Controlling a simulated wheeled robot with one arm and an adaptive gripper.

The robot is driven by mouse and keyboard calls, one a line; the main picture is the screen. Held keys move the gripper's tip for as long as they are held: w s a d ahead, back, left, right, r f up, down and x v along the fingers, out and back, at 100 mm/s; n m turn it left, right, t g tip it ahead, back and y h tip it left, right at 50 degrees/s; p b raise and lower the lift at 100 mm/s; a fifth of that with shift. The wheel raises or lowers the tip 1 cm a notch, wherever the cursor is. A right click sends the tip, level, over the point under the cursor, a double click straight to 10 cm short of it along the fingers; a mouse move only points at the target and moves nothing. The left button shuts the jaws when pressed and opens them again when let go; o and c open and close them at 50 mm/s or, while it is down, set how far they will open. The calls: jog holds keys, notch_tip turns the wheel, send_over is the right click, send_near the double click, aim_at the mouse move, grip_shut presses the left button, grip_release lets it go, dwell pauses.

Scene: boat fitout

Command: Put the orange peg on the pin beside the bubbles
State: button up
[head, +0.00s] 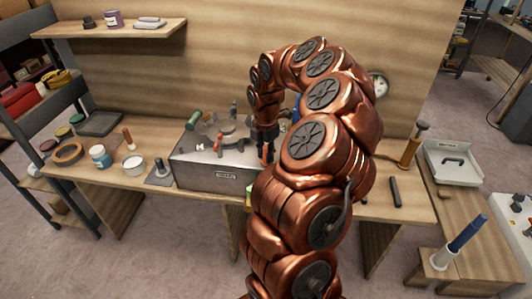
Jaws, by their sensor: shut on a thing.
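My copper-coloured arm reaches over the workbench, and my gripper (266,146) points down above the right end of a grey metal box. It is shut on the orange peg (265,155), a small upright orange piece showing at the fingertips. Whether the peg's lower end touches anything is too small to tell. The grey box (213,176) carries a flat notched metal part (226,128), a green cylinder (193,120) and several small upright pieces. I cannot make out the bubbles or which pin is beside them; my arm may hide part of that area.
Left on the bench (88,176) are a tape ring (68,153), jars (100,156) and a stand with a rod (159,172). Right of my arm are a brass-coloured pump-like tool (409,152) and a dark bar (395,191). A shelf (115,29) hangs above.

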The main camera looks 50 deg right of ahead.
jog(key=shift+f, duration=0.2)
jog(key=o, duration=1)
jog(key=shift+o, duration=0.4)
jog(key=o, duration=0.5)
jog(key=shift+r, duration=0.15)
jog(key=shift+r+p, duration=1.75)
jog(key=shift+r, duration=2.4)
